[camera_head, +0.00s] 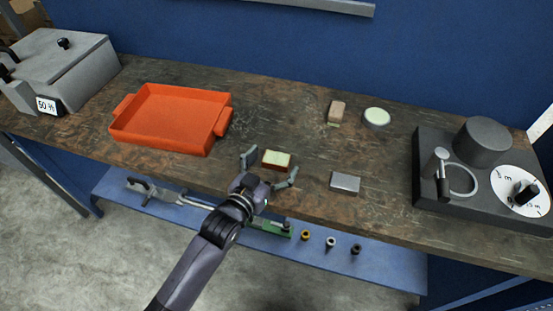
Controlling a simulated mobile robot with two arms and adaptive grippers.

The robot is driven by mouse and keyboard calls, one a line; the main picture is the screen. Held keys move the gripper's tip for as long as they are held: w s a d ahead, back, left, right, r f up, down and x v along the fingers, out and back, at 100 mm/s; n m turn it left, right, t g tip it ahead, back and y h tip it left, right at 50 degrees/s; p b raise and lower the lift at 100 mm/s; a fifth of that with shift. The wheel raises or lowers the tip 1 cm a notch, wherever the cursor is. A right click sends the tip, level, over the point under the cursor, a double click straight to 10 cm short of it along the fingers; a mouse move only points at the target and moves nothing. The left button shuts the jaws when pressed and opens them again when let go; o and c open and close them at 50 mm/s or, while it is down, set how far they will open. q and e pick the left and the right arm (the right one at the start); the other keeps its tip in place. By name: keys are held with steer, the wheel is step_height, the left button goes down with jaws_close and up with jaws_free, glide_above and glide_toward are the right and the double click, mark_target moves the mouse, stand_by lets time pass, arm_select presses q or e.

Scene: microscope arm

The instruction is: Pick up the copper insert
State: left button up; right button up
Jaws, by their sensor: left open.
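A small block (276,160) with a pale cream top and reddish-brown sides lies on the worn workbench (300,125). A pinkish-brown block (337,110) lies farther back to the right. Which of the two is the copper insert I cannot tell for sure from their colour. My left gripper (270,168) is open, with its fingers spread on either side of the cream-topped block. Whether the fingers touch the block is not clear. My right gripper is not in view.
An orange tray (115,133) stands to the left. A grey metal block (345,182) and a pale round disc (377,117) lie to the right. A dark dial device (483,142) stands far right, a grey machine (60,65) far left. A blue shelf (385,262) below holds small parts.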

arm_select(q)
steer(key=c, duration=1.7)
steer(key=shift+r, duration=0.15)
steer(key=shift+c, duration=0.7)
